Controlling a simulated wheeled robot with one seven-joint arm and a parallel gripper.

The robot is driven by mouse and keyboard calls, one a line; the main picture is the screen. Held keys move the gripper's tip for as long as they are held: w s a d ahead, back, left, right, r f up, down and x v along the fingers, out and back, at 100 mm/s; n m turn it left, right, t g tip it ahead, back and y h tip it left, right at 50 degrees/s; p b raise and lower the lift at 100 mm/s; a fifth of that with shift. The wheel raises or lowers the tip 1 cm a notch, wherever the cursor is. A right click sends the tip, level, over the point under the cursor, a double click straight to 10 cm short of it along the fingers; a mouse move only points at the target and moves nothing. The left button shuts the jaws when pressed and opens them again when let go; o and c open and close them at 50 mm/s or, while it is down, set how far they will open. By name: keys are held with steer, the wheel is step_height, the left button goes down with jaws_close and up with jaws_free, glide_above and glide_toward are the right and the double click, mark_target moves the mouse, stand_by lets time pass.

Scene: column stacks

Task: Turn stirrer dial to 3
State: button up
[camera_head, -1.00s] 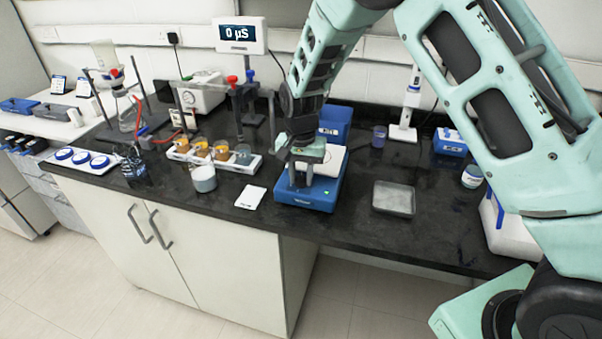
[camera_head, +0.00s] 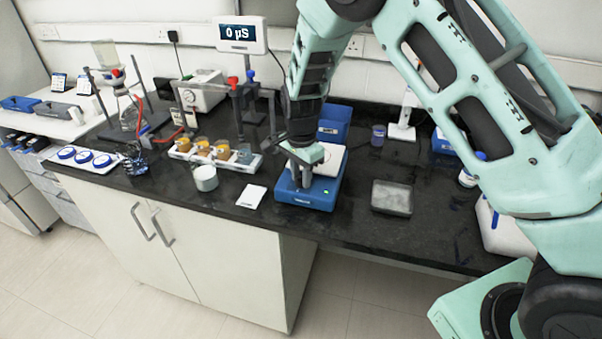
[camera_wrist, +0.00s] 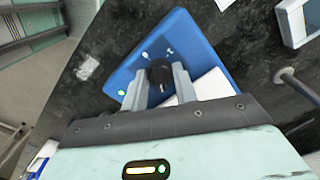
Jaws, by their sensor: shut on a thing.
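The blue stirrer (camera_head: 322,196) with a white top plate stands on the black bench, and a small green light shows on its front. In the wrist view the blue stirrer (camera_wrist: 195,40) lies under my gripper, tilted in the picture. Its black dial (camera_wrist: 159,72) with a pale pointer line sits between my gripper's fingers (camera_wrist: 158,88), which are shut on it. I cannot read a number at the pointer. In the head view my gripper (camera_head: 300,178) reaches down to the front left of the stirrer, and hides the dial.
A white card (camera_head: 251,196) and a white-topped beaker (camera_head: 205,178) stand left of the stirrer. A grey square dish (camera_head: 391,198) lies to the right. A blue box (camera_head: 334,122) stands behind. Bare bench lies between the stirrer and the dish.

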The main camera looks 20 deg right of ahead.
mark_target(301, 175)
stand_by(0.4)
steer(key=o, duration=1)
steer(key=shift+c, duration=0.2)
step_height(301, 175, up, 18)
steer(key=b, duration=0.3)
steer(key=shift+f, duration=0.25)
